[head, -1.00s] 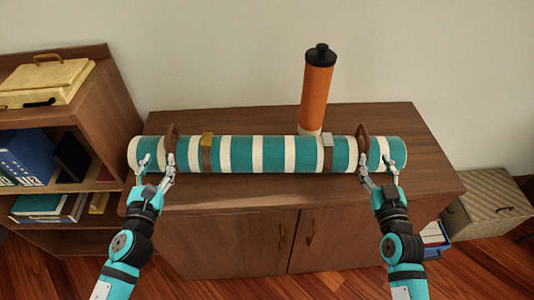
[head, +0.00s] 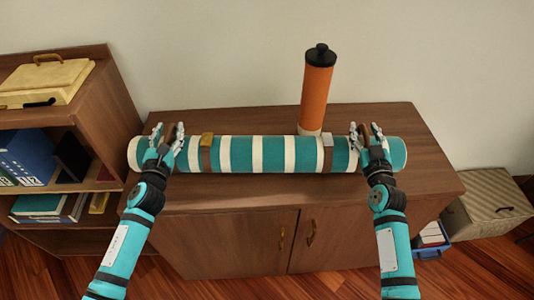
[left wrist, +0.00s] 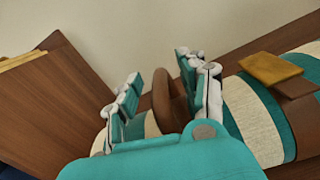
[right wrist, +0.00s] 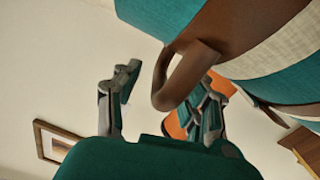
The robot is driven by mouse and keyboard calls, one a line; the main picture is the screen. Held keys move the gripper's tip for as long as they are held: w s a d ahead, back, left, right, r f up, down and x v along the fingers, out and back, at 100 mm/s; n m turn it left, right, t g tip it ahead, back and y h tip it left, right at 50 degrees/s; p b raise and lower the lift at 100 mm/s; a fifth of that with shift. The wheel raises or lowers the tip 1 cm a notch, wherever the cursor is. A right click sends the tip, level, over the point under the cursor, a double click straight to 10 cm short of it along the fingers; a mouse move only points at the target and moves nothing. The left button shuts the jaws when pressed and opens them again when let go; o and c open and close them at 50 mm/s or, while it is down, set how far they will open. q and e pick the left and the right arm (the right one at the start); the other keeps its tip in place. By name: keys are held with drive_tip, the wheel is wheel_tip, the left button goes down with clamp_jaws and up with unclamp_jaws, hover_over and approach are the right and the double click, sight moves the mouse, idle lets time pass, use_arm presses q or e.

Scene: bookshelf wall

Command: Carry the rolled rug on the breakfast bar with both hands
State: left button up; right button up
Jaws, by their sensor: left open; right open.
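The rolled rug (head: 262,154), striped teal and cream, lies lengthwise on the wooden breakfast bar (head: 300,192). Two brown straps with buckles wrap it, and a brown loop handle stands near each end. My left gripper (head: 169,128) is open over the left end, and the left handle (left wrist: 167,100) stands between its fingers in the left wrist view. My right gripper (head: 366,128) is open at the right end. In the right wrist view, the right handle (right wrist: 185,78) shows between its spread fingers. In the head view, the fingers partly hide both handles.
An orange bottle (head: 317,92) with a black cap stands close behind the rug, right of its middle. A bookshelf (head: 112,95) with a cream case (head: 45,82) stands at the left. A patterned box (head: 490,207) sits at the right.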

use_arm(q)
clamp_jaws()
use_arm(e)
clamp_jaws()
